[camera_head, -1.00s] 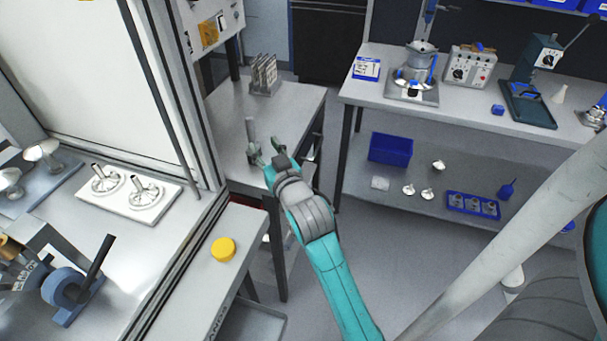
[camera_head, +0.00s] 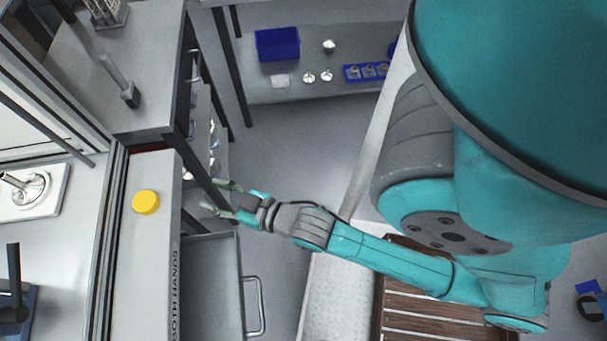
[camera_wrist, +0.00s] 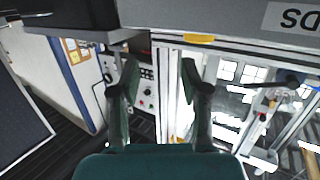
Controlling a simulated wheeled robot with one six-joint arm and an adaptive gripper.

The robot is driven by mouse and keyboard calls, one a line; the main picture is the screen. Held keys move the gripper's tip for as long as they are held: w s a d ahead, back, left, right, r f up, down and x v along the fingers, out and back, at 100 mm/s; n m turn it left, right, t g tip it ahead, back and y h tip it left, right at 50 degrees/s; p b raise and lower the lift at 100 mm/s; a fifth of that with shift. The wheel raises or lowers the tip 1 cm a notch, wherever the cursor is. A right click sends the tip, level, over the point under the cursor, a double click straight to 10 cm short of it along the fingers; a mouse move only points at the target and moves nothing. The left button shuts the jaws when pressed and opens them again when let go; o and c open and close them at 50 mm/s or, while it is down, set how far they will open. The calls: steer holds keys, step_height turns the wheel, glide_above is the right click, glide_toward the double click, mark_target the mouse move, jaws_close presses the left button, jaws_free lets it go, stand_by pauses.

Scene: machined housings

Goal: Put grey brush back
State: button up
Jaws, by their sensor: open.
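My gripper (camera_head: 214,197) is open and empty, below and to the right of the brush, beside the bench's front leg and above the open drawer (camera_head: 208,285). In the wrist view both fingers of my gripper (camera_wrist: 153,72) are spread with nothing between them. The brush is not seen in the wrist view.
A yellow button (camera_head: 146,201) sits on the machine ledge at left. A rack of plates (camera_head: 105,12) stands at the bench's back. A low shelf (camera_head: 285,90) holds a blue bin (camera_head: 277,44) and small parts. Floor is clear between.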

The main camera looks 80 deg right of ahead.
steer(key=s+a+n+y, duration=0.1)
steer(key=s+a, duration=0.2)
steer(key=s, duration=0.7)
steer(key=s+a+n+g+y, duration=0.1)
steer(key=s+a+y, duration=0.1)
steer(key=s, duration=0.8)
steer(key=shift+a+r, duration=0.2)
steer(key=shift+a, duration=0.25)
steer(key=shift+s, duration=0.1)
